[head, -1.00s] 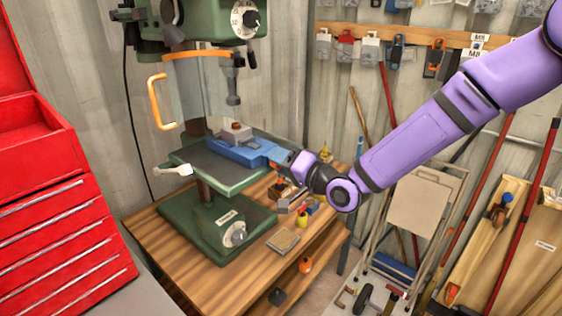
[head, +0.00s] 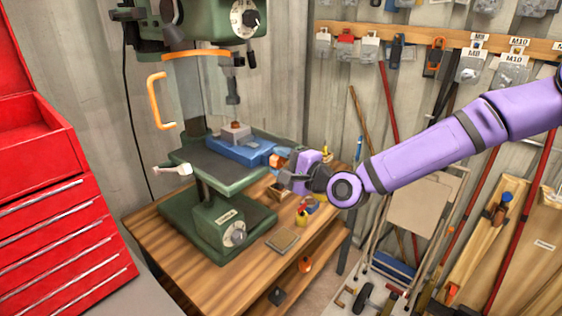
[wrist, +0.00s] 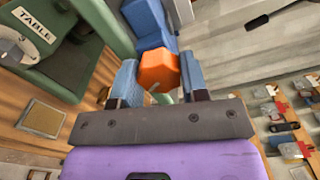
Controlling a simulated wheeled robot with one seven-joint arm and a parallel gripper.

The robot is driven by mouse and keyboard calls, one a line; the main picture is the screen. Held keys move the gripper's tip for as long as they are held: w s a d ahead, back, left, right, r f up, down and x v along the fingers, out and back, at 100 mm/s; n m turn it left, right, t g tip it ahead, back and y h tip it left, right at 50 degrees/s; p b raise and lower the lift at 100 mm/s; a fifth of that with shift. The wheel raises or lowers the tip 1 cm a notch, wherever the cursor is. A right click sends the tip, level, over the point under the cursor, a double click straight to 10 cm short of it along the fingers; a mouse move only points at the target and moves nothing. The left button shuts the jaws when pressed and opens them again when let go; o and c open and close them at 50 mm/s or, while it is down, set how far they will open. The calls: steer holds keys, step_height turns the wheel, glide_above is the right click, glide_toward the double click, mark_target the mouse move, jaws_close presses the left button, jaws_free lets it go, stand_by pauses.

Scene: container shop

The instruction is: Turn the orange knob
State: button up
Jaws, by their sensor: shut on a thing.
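The orange knob (wrist: 158,70) sits at the end of the blue vise (wrist: 150,24) in the wrist view. My gripper (wrist: 160,78) has one finger on each side of the knob and is shut on it. In the head view the knob (head: 276,160) shows as a small orange patch at the right end of the blue vise (head: 236,150), partly hidden by my gripper (head: 284,161). The vise lies on the green drill press table (head: 210,171), with a grey block (head: 236,134) on top.
The green press base (head: 214,232) stands on a wooden bench (head: 195,276). Small items lie on the bench below my gripper. A red tool chest (head: 60,200) is at the left. A hand truck (head: 418,208) and long-handled tools stand at the right.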

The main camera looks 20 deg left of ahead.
steer(key=shift+m, duration=0.3)
steer(key=o, duration=0.9)
steer(key=v, duration=1)
steer(key=shift+s+d, duration=0.1)
steer(key=shift+d, duration=0.3)
